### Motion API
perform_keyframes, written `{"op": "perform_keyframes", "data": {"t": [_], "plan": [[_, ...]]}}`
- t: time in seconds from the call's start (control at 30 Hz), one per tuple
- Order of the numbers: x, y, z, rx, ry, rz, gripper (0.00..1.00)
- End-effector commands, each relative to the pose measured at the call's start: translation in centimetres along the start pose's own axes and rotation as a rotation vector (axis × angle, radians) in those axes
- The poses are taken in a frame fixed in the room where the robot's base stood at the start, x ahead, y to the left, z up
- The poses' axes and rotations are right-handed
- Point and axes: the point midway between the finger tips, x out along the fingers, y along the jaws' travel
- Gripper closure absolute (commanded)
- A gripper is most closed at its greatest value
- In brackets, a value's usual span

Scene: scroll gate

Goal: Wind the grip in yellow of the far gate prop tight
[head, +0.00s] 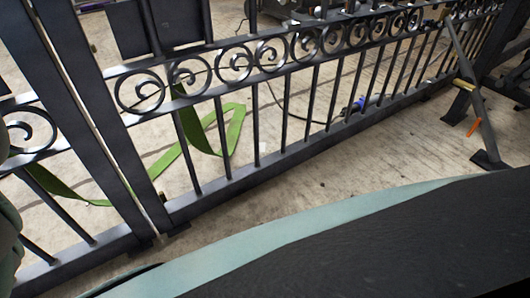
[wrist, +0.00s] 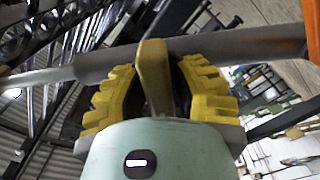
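In the wrist view, a mustard-yellow grip (wrist: 153,70) stands out from a thick grey tube (wrist: 215,46) that crosses the picture. My gripper (wrist: 157,68) has its yellow ribbed fingers on either side of this grip. Dark inner faces lie close to it, and I cannot tell whether both press on it. In the head view, a dark slanted gate prop (head: 474,70) stands at the right, with a yellow grip (head: 464,85) partway down and an orange piece (head: 474,127) lower. My gripper does not show there, so I cannot tell which prop it is at.
The dark scroll gate (head: 300,140) runs from lower left to upper right. A green strap (head: 235,128) lies on the ground behind its bars. A narrow strip of bare floor (head: 320,182) lies between the gate and my base.

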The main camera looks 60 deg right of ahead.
Motion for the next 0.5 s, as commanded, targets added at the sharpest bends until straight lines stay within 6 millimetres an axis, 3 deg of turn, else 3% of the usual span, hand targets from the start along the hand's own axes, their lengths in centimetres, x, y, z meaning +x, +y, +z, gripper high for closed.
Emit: {"op": "perform_keyframes", "data": {"t": [0.2, 0.5], "plan": [[-0.02, 0.02, 0.03, 0.000, -0.001, 0.000, 1.00], [-0.04, -0.01, 0.07, -0.004, -0.002, 0.000, 1.00]]}}
